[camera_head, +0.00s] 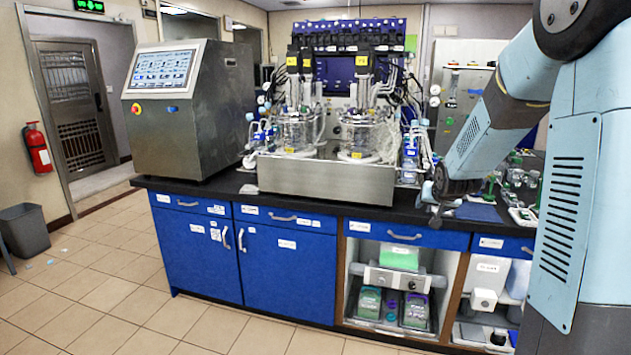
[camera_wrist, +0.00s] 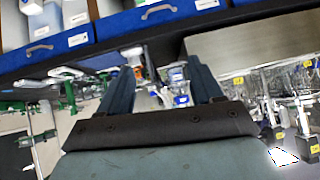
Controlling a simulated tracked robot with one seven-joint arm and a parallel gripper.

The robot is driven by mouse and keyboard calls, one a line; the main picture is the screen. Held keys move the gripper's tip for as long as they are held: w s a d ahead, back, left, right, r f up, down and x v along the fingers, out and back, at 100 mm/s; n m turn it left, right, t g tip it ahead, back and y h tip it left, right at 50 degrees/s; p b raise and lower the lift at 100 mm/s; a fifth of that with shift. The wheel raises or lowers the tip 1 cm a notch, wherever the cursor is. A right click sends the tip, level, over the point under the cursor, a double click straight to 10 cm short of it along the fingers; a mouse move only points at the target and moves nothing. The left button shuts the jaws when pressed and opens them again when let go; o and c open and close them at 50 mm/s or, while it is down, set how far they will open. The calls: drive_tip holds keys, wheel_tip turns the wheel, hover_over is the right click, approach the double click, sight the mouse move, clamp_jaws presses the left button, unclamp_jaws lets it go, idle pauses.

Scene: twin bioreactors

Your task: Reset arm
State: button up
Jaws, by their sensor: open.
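My arm (camera_head: 500,115) comes in from the right in the head view and bends down over the right part of the black bench. My gripper (camera_head: 430,205) hangs at the front edge of the bench, right of the metal bioreactor tray (camera_head: 325,183). In the wrist view, which looks upside down, my gripper (camera_wrist: 160,82) shows two dark blue fingers spread apart. No object is held between them. Small bottles with blue and white labels (camera_wrist: 180,97) show beyond the gap between the fingers.
Twin glass bioreactors (camera_head: 358,135) stand in the tray. A grey control cabinet (camera_head: 190,125) with a screen is at left. Green-topped labware (camera_head: 515,178) lies behind my forearm. Blue drawers (camera_head: 405,233) and open shelves are below.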

drive_tip(key=s+a+r+n+g, duration=0.1)
drive_tip(key=s+a+r, duration=0.3)
drive_tip(key=s, duration=0.5)
drive_tip(key=s+a+r+n+g, duration=0.1)
drive_tip(key=s+a+r, duration=0.1)
drive_tip(key=s+r, duration=0.6)
drive_tip(key=s+a+g, duration=0.1)
drive_tip(key=s, duration=0.9)
drive_tip(key=s+a+n+g+y, duration=0.1)
drive_tip(key=s+a, duration=0.1)
drive_tip(key=s, duration=0.8)
drive_tip(key=shift+a+f, duration=0.3)
drive_tip(key=shift+f, duration=0.15)
drive_tip(key=shift+s, duration=0.1)
drive_tip(key=shift+c, duration=0.2)
